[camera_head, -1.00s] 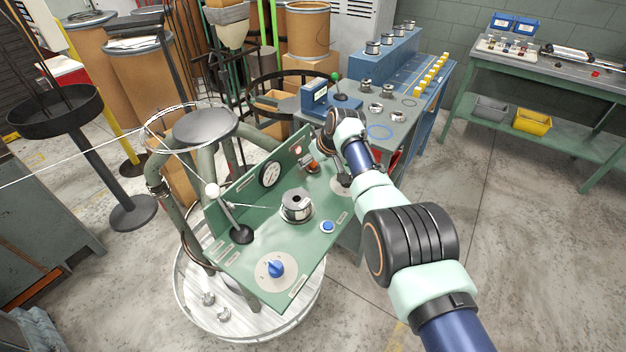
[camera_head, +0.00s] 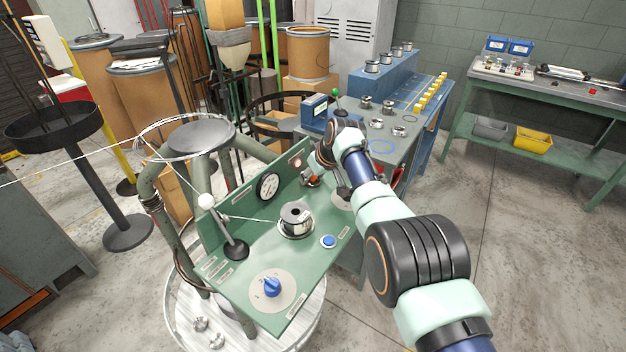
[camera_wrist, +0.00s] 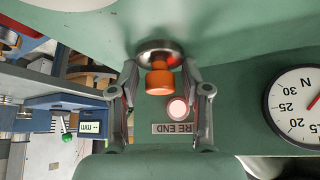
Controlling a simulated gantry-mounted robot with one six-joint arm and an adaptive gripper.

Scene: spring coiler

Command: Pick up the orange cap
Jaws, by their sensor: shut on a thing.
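The orange cap (camera_wrist: 160,80) sits at a round metal fitting (camera_wrist: 160,52) on the green panel in the wrist view. In the head view the cap (camera_head: 314,181) is small and partly hidden by my arm. My gripper (camera_wrist: 160,72) has one finger on each side of the cap and is shut on it. The fingertips reach up beside the metal fitting. The exact contact of the fingertips is hard to make out.
A lit round lamp (camera_wrist: 178,109) and a label plate are close to the cap. A dial gauge (camera_head: 268,187), a lever with a white knob (camera_head: 206,201), a metal spool (camera_head: 296,217) and a blue button (camera_head: 328,241) are on the green machine.

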